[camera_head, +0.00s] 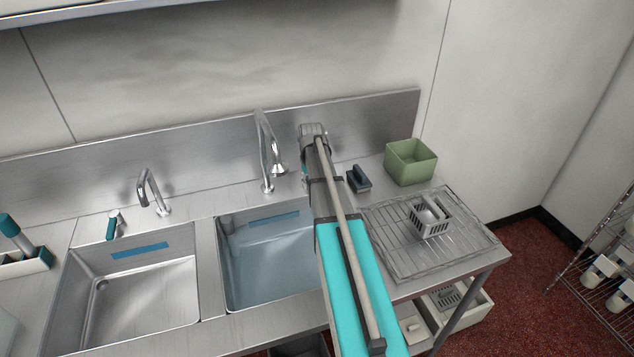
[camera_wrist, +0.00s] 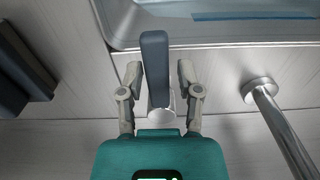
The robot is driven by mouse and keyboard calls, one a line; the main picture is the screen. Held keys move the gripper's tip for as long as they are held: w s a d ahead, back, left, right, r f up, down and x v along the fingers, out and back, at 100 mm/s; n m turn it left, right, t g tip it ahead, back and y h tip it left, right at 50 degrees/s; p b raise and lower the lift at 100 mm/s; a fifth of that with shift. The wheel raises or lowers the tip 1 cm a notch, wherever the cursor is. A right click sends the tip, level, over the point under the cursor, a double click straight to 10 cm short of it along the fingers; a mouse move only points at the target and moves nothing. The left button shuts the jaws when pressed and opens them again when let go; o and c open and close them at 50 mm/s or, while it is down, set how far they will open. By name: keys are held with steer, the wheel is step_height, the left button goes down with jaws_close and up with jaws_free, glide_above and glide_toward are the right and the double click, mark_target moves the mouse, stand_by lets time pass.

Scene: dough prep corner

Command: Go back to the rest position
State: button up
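In the wrist view my gripper (camera_wrist: 160,72) is open, with one finger on each side of a dark blue-grey lever (camera_wrist: 155,60). The lever stands on a round metal base (camera_wrist: 160,115) at the sink's edge. A narrow gap shows between the lever and each fingertip, so the fingers look apart from it. In the head view my arm reaches over the counter to the right of the tall tap (camera_head: 265,150). There the fingers and the lever are hidden behind my arm.
The right basin (camera_head: 255,270) holds what looks like water; the left basin (camera_head: 150,295) looks empty. A dark block (camera_head: 358,180) stands close to my wrist. A wire rack (camera_head: 390,250) with a grey basket (camera_head: 430,215) and a green bin (camera_head: 410,162) are right of my arm.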

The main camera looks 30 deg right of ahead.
steer(key=shift+o, duration=0.6)
steer(key=shift+r, duration=0.1)
